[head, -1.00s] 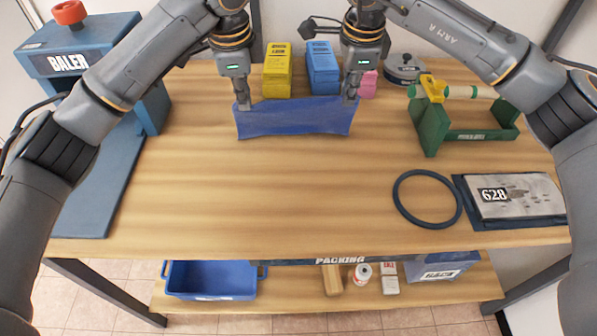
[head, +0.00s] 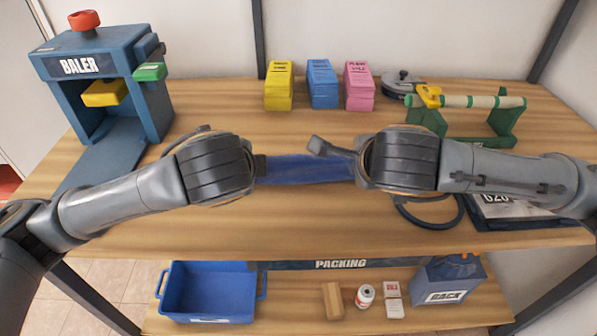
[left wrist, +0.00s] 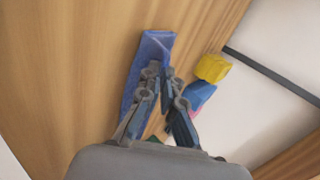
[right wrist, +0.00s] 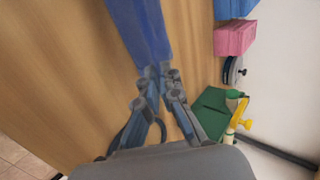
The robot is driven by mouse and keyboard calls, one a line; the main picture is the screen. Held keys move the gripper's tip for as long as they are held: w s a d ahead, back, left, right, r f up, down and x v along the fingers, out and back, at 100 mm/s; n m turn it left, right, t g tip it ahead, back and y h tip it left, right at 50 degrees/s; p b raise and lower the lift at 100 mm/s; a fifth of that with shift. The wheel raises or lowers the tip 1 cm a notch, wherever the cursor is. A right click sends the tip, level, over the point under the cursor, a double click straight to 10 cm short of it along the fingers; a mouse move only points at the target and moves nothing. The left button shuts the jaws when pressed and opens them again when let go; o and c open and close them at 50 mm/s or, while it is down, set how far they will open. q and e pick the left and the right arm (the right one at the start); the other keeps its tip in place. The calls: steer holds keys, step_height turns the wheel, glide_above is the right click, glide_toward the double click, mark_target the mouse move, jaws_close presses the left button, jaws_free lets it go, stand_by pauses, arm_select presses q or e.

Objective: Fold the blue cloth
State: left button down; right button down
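The blue cloth (head: 305,169) is a strip stretched between my two arms over the middle of the table in the head view. My forearms and wrists cover its ends there. In the left wrist view, the fingers of my left gripper (left wrist: 161,76) close on one end of the cloth (left wrist: 154,46). In the right wrist view, the fingertips of my right gripper (right wrist: 156,72) meet on the other end of the cloth (right wrist: 140,28). I cannot tell whether its lower edge touches the table.
Yellow (head: 279,86), blue (head: 322,84) and pink (head: 359,86) stacks stand at the back. A blue baler (head: 95,75) is on the left; a green holder (head: 480,125) is on the right. A ring (head: 432,221) lies partly under my right arm. The front middle of the table is clear.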

arm_select(q)
steer(key=shift+s+f+t, duration=0.45)
steer(key=shift+f+t, duration=0.05)
arm_select(e)
steer(key=shift+s+f+t, duration=0.45)
steer(key=shift+f+t, duration=0.05)
steer(key=shift+f, duration=0.05)
arm_select(q)
steer(key=shift+s+f+t+b, duration=0.1)
steer(key=shift+s+t+b, duration=0.15)
steer(key=shift+t+b, duration=0.05)
arm_select(e)
steer(key=shift+s+t, duration=0.25)
steer(key=shift+t, duration=0.05)
steer(key=shift+f, duration=0.1)
arm_select(q)
steer(key=c, duration=1.2)
jaws_free()
arm_select(e)
steer(key=c, duration=1.2)
jaws_free()
